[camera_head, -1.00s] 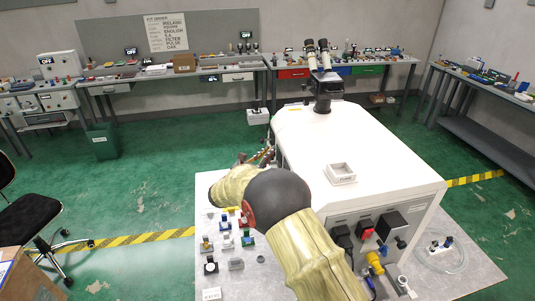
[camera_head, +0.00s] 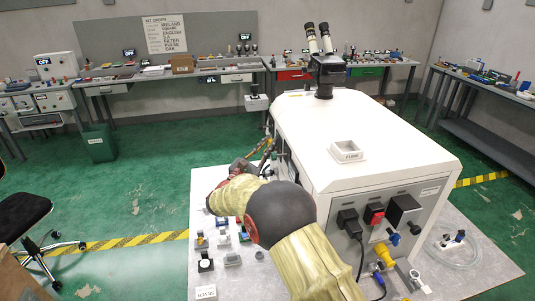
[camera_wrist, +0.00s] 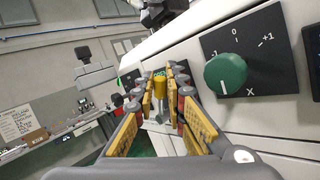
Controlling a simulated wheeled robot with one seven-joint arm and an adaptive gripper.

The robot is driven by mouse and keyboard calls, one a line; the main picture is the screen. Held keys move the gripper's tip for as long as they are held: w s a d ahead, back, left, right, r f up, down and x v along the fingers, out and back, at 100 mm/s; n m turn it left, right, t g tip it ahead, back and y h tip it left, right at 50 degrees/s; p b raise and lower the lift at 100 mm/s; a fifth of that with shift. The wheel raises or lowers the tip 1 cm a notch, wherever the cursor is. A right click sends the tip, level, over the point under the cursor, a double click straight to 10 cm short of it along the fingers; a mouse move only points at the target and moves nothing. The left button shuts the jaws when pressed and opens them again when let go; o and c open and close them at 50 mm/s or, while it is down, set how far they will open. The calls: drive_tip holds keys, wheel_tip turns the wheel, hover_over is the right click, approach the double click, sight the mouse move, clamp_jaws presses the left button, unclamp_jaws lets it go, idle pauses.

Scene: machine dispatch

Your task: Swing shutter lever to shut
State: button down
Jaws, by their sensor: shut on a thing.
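The shutter lever shows in the wrist view as a small yellow-tipped lever (camera_wrist: 160,82) with a grey shaft, low on the side of the white machine (camera_head: 383,142). My gripper (camera_wrist: 160,92) is shut on it, with its yellow-padded fingers on either side of the lever. In the head view my gripper (camera_head: 266,155) is at the machine's left side; the lever is not clear there, and its marked positions cannot be read.
A green knob (camera_wrist: 226,73) on a black plate marked -1, 0, +1 and X is right of my fingers. A binocular eyepiece (camera_head: 320,40) tops the machine. A small white tray (camera_head: 347,151) sits on the machine. Several small parts lie on the table (camera_head: 260,284).

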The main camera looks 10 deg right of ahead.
drive_tip(key=f+m+g+h+b, duration=0.1)
drive_tip(key=m+g+h+b, duration=0.2)
drive_tip(key=m+b, duration=0.2)
drive_tip(key=s+f+m+g+h+b, duration=0.1)
drive_tip(key=f+m+g+h+b, duration=0.1)
drive_tip(key=m+g+h+b, duration=0.1)
drive_tip(key=s+f+m+g+h+b, duration=0.1)
drive_tip(key=f+m+g+h+b, duration=0.1)
drive_tip(key=m+b, duration=0.4)
drive_tip(key=shift+s+f+m+g+h+b, duration=0.1)
drive_tip(key=shift+s+m+g+h+b, duration=0.15)
drive_tip(key=shift+m+h, duration=0.5)
drive_tip(key=shift+f+m+g+h+b, duration=0.15)
drive_tip(key=shift+m+g+h, duration=0.25)
drive_tip(key=shift+m, duration=0.55)
drive_tip(key=shift+m+g, duration=0.4)
drive_tip(key=shift+g, duration=0.05)
drive_tip(key=c, duration=1.8)
unclamp_jaws()
drive_tip(key=shift+r, duration=0.1)
drive_tip(key=shift+a, duration=0.1)
